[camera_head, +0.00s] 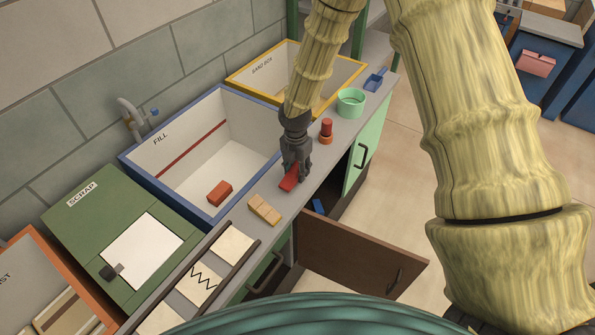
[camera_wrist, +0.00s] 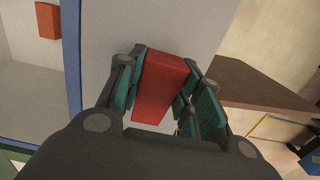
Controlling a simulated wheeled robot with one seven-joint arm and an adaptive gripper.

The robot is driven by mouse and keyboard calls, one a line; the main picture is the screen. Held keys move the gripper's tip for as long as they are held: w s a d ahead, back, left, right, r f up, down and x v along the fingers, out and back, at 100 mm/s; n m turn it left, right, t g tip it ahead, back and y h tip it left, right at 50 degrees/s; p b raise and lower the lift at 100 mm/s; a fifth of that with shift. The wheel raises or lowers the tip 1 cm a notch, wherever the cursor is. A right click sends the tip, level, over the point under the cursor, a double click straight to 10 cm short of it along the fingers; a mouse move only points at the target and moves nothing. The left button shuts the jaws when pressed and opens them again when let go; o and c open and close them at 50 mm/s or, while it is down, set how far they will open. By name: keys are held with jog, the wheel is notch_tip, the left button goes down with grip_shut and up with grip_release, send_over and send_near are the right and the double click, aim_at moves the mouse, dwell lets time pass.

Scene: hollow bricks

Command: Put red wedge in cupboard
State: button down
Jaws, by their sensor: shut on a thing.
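My gripper (camera_head: 294,176) is shut on the red wedge (camera_head: 289,182) over the grey counter, close to its front edge. In the wrist view the red wedge (camera_wrist: 160,85) sits between the two fingers of my gripper (camera_wrist: 160,90), with its lower end partly hidden. I cannot tell whether it touches the counter. The cupboard below the counter is open, and its brown door (camera_head: 350,255) swings out into the room. The door also shows in the wrist view (camera_wrist: 255,95), right of the wedge. A blue object (camera_head: 319,206) shows in the cupboard's dark opening, mostly hidden.
A red brick (camera_head: 219,193) lies in the white, blue-rimmed FILL box (camera_head: 160,176). A tan brick (camera_head: 265,209), a red-and-orange piece (camera_head: 326,132), a green cup (camera_head: 351,102) and a blue scoop (camera_head: 375,80) stand on the counter. Floor (camera_head: 400,180) right of the cupboard is clear.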

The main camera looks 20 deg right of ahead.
aim_at(296, 169)
jog(key=shift+f+p, duration=0.3)
jog(key=shift+f, duration=0.7)
jog(key=shift+f, duration=0.15)
jog(key=c, duration=1)
grip_release()
jog(key=shift+o, duration=0.2)
jog(key=shift+s+a+r+b, duration=0.1)
jog(key=shift+r+b, duration=0.75)
jog(key=shift+r, duration=2.25)
jog(key=shift+a+r+b, duration=0.1)
jog(key=shift+r+b, duration=0.7)
jog(key=shift+r, duration=2.25)
